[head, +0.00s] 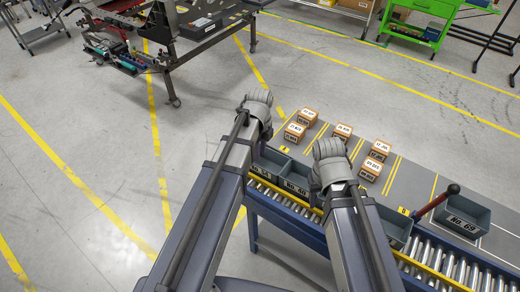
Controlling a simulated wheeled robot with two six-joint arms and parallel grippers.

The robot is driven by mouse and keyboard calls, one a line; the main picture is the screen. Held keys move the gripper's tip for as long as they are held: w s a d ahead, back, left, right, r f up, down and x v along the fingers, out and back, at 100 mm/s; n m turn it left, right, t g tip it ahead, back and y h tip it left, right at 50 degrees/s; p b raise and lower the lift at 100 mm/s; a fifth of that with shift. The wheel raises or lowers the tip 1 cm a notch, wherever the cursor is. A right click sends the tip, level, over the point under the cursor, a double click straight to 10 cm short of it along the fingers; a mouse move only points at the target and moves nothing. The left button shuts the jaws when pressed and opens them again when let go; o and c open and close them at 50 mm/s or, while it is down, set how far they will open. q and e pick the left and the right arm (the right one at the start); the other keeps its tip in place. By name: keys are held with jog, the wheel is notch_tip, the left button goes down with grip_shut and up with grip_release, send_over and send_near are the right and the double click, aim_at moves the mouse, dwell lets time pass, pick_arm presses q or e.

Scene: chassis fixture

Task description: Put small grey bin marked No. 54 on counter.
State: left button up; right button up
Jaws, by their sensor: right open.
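A small grey bin (268,159) stands at the left end of the conveyor side, partly behind my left arm; its small label seems to read No. 54. The bin marked No. 40 (293,179) stands just right of it. The grey counter (412,181) with yellow stripes runs behind the bins. My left gripper (258,108) is up over the counter's left end; its fingers are hidden by the wrist. My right gripper (329,155) is open above the area right of bin No. 40, and I see no bin held in it.
Several small labelled cartons (343,131) sit on the counter. A bin marked No. 69 (464,217) and another grey bin (396,226) stand to the right, with a red-and-black lever (437,201) between them. Metal rollers (455,264) run along the front.

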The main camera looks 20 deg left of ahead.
pick_arm(q)
notch_tip(320, 180, down, 10)
jog(key=b, duration=0.9)
jog(key=shift+r, duration=0.25)
pick_arm(e)
notch_tip(320, 180, down, 9)
jog(key=shift+f, duration=0.2)
pick_arm(q)
jog(key=shift+r, duration=0.1)
grip_shut()
